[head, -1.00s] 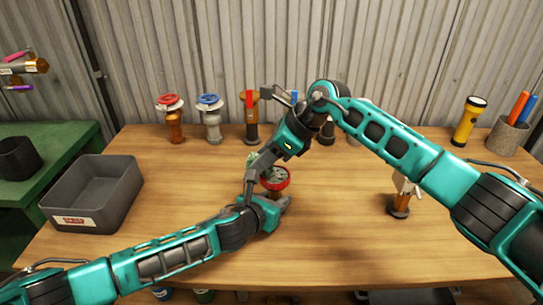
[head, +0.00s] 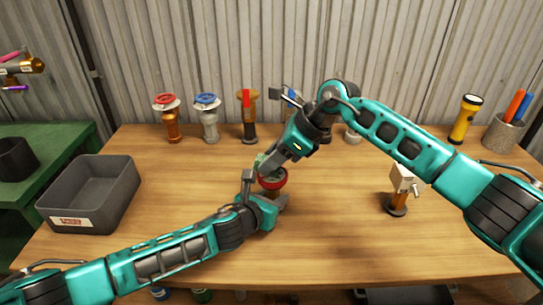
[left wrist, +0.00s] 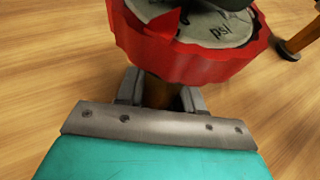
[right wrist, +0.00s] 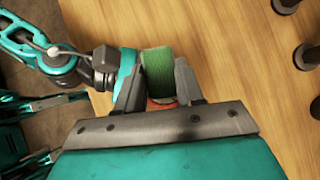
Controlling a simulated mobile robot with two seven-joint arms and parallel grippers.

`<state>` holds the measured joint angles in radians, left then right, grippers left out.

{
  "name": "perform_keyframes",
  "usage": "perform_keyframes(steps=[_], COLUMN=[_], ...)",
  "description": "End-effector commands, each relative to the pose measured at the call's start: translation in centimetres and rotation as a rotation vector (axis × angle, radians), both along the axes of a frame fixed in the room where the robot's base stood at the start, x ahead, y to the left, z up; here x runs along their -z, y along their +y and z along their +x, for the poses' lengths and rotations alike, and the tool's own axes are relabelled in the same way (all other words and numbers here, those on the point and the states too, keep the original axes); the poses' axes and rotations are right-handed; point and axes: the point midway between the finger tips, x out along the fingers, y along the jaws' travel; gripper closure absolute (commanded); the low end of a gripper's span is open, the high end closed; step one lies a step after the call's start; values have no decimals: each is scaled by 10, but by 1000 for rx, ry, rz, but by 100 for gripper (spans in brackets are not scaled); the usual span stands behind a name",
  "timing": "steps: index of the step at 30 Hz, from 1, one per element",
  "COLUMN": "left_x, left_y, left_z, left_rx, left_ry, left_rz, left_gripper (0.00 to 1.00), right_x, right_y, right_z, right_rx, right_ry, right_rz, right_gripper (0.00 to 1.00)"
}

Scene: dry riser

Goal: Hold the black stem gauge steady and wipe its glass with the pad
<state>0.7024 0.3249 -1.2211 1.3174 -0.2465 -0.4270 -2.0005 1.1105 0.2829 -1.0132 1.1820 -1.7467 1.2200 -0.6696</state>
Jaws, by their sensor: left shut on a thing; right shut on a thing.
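A gauge with a red rim (head: 272,183) and a pale dial marked "psi" stands on the table. My left gripper (head: 267,194) is shut on its brown stem (left wrist: 158,92), just under the rim. The red rim fills the top of the left wrist view (left wrist: 190,62). My right gripper (head: 270,160) is above the gauge, shut on a green pad (right wrist: 157,72). The pad is over the dial and hides part of it; I cannot tell whether it touches the glass. A dark shape covers the dial's upper part in the left wrist view.
A grey tray (head: 125,190) is at the left. Red-handled (head: 168,120) and blue-handled (head: 208,118) valves and other fittings stand along the back. A fitting with a pale block (head: 400,185) stands at the right. A flashlight (head: 466,120) and pen cup (head: 503,133) are back right. The front table is clear.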

Motion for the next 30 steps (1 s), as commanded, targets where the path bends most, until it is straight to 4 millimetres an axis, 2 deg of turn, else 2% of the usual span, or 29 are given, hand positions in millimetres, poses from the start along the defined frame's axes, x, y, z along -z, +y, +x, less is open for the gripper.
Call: perform_keyframes(steps=[2,12,16,30], left_x=[1,2,2,2], left_y=[0,0,0,1], left_z=[0,0,0,0], left_rx=[-1,-1,-1,-1], left_ry=[3,3,3,2], left_rz=[-1,1,1,2], left_gripper=[100,100,100,100], right_x=[-1,-36,-39,-39], right_y=[-2,0,-3,-57], right_z=[0,0,0,0], right_rx=[1,1,1,3], right_ry=[3,-1,1,-1], right_rz=[-6,-1,0,1], right_gripper=[87,87,87,87])
